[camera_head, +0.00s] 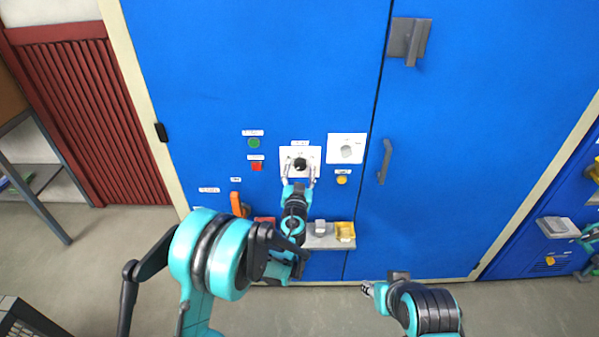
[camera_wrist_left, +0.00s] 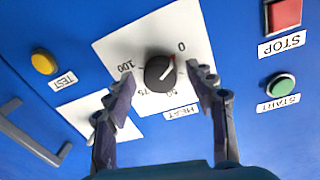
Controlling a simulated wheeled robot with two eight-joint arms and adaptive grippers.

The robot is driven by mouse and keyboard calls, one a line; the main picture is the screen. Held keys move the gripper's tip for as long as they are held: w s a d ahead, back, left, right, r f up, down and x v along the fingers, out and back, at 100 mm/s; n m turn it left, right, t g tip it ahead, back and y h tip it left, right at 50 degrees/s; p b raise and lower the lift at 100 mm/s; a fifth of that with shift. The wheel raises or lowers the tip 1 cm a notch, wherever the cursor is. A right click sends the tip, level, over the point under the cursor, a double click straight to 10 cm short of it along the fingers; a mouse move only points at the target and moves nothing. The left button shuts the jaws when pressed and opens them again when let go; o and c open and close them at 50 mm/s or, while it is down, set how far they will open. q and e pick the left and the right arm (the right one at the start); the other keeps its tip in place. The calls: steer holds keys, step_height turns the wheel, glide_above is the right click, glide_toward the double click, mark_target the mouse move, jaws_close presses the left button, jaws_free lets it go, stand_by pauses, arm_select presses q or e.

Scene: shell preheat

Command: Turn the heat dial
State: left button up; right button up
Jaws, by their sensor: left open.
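The heat dial (camera_head: 300,164) is a round black knob on a white plate on the blue cabinet front. In the left wrist view the dial (camera_wrist_left: 159,72) has a red pointer mark aimed roughly toward the 0. The HEAT label (camera_wrist_left: 181,113) and numbers such as 100 show around it. My left gripper (camera_head: 299,173) is open in front of the dial, with one finger on each side. In the left wrist view its fingertips (camera_wrist_left: 160,80) flank the knob; whether they touch it I cannot tell. My right gripper (camera_head: 368,290) is low at the right, away from the panel.
A green START button (camera_head: 254,143) and red STOP button (camera_head: 257,166) sit left of the dial. A second white plate with a grey knob (camera_head: 347,151) and a yellow TEST button (camera_head: 342,180) are to the right. An orange handle (camera_head: 236,203) and a small shelf (camera_head: 322,243) are below.

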arm_select(q)
steer(key=c, duration=1.2)
steer(key=shift+o, duration=0.2)
